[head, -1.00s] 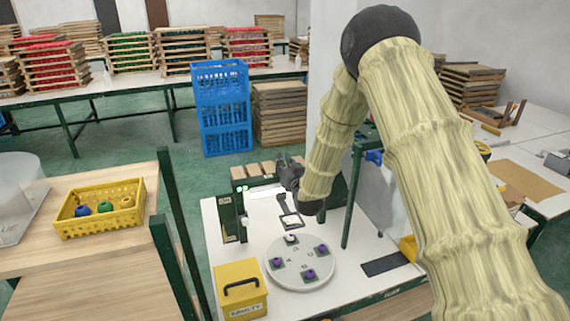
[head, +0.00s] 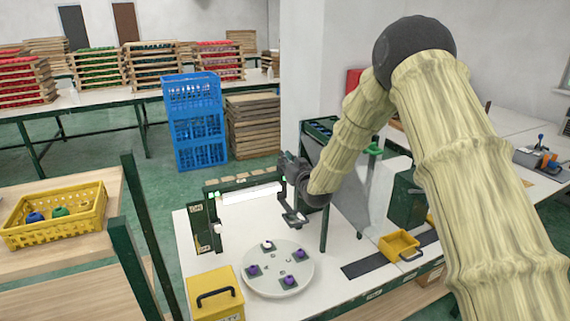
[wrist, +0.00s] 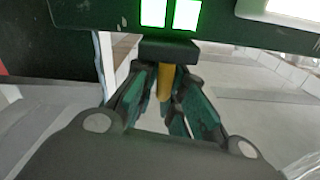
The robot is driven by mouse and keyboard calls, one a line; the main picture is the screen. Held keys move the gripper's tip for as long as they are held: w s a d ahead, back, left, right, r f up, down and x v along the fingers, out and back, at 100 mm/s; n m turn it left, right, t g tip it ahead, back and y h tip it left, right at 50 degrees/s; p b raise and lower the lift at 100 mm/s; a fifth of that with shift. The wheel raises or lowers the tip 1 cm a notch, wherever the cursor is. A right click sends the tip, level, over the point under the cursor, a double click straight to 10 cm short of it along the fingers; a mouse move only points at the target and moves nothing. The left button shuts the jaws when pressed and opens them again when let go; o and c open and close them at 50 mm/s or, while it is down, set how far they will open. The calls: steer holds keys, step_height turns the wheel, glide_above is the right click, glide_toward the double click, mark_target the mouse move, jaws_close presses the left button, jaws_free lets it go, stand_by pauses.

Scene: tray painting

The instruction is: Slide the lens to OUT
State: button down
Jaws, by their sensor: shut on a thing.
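The lens (head: 296,218) is a small dark square frame on a dark stem, beyond and right of the round white turntable (head: 249,284) in the head view. My gripper (head: 284,178) is at the top of that stem, by the right end of the lit bar. In the wrist view my gripper (wrist: 164,103) is shut around a yellow-orange peg (wrist: 166,80), which sits under a dark block. I take this peg for the lens's handle. Two bright green lights (wrist: 169,13) are just beyond. The slide's OUT marking is not readable.
The turntable carries several small purple-topped pieces and one white-topped one. A yellow box (head: 214,293) with a handle stands at its front left. A green post frame (head: 204,228) stands at the left. A yellow bin (head: 399,243) and a dark strip lie at the right.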

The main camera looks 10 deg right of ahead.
steer(key=shift+d+f, duration=0.1)
steer(key=c, duration=1.5)
jaws_free()
steer(key=shift+s+d, duration=0.1)
steer(key=s, duration=0.4)
steer(key=s+d, duration=0.1)
steer(key=s, duration=0.2)
steer(key=s+d, duration=0.1)
steer(key=s, duration=0.3)
steer(key=shift+s+d, duration=0.1)
steer(key=shift+s, duration=0.25)
